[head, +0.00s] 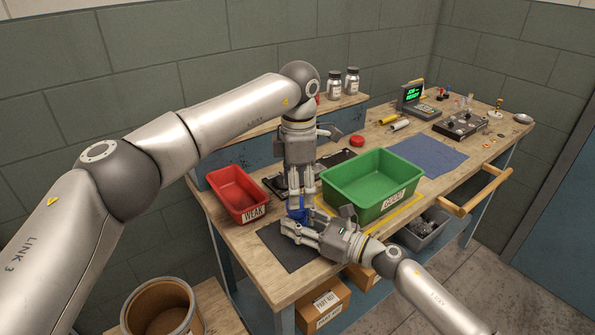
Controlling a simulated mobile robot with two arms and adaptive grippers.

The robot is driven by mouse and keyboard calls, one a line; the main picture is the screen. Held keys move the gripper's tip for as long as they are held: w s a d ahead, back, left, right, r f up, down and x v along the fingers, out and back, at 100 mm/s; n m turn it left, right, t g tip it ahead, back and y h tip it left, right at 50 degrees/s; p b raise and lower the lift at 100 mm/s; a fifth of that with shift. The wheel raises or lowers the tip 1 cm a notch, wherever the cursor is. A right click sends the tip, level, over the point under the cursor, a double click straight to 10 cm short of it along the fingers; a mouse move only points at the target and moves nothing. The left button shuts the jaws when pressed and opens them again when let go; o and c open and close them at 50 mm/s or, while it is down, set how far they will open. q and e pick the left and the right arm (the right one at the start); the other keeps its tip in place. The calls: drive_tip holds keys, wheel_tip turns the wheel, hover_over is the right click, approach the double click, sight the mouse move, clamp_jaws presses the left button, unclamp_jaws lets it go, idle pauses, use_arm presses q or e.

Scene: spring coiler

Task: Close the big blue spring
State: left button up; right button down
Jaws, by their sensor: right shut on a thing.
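A small blue piece (297,213), which looks like the blue spring, is mostly hidden between my two grippers above the dark mat. Its coils cannot be made out. My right gripper (292,229) comes in from the lower right and is shut on the blue piece, low over the dark mat. My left gripper (301,198) points straight down from above, its fingertips right at the blue piece. Whether the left fingers touch it or how far apart they are cannot be told.
The green bin (341,206) labelled GOOD stands close to the right, the red bin (232,196) labelled WEAK to the left. The dark mat (278,247) lies under my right gripper. A blue mat (428,155) and a green-screened device (411,95) are farther right.

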use_arm(q)
drive_tip(key=n, duration=0.3)
drive_tip(key=shift+r, duration=0.2)
drive_tip(key=n, duration=0.5)
drive_tip(key=shift+r, duration=0.3)
drive_tip(key=n, duration=0.5)
drive_tip(key=shift+r, duration=0.3)
drive_tip(key=n, duration=0.3)
drive_tip(key=shift+r+n, duration=0.2)
drive_tip(key=shift+n, duration=0.1)
drive_tip(key=n, duration=0.5)
drive_tip(key=shift+r, duration=0.3)
drive_tip(key=n, duration=0.3)
drive_tip(key=shift+r, duration=0.2)
drive_tip(key=n, duration=0.3)
drive_tip(key=shift+r, duration=0.15)
drive_tip(key=n, duration=0.4)
drive_tip(key=shift+a+r+n, duration=0.1)
drive_tip(key=shift+r+n, duration=0.15)
drive_tip(key=shift+n, duration=0.15)
